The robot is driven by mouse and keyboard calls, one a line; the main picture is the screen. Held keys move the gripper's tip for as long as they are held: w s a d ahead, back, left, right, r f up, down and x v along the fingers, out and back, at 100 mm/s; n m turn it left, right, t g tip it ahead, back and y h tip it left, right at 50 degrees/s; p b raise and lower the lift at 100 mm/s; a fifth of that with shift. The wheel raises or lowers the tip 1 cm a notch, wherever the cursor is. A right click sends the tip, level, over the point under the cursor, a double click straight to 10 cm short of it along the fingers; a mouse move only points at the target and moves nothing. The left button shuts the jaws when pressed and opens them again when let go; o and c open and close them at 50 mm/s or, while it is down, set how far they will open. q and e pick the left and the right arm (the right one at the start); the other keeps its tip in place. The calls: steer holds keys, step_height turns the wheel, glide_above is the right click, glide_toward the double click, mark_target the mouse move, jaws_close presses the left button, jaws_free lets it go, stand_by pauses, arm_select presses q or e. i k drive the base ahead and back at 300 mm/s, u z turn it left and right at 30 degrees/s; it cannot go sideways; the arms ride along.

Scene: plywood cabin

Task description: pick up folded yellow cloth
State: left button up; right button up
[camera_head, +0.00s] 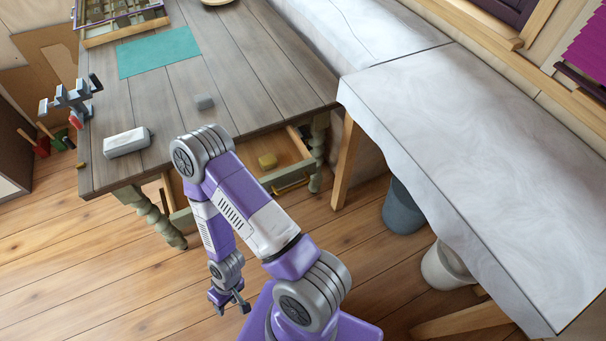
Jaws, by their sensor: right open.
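A small yellow block-like thing (268,161), which looks like the folded yellow cloth, lies inside the open drawer (290,150) under the grey wooden table (235,85). My right arm rises in front of the table and bends down again. My right gripper (230,306) hangs low over the floor, below and left of the drawer, apart from the cloth. Its fingers are open and nothing shows between them. My left gripper is not in view.

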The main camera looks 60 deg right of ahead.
mark_target(267, 162)
steer(key=k, duration=0.35)
steer(key=z, duration=1)
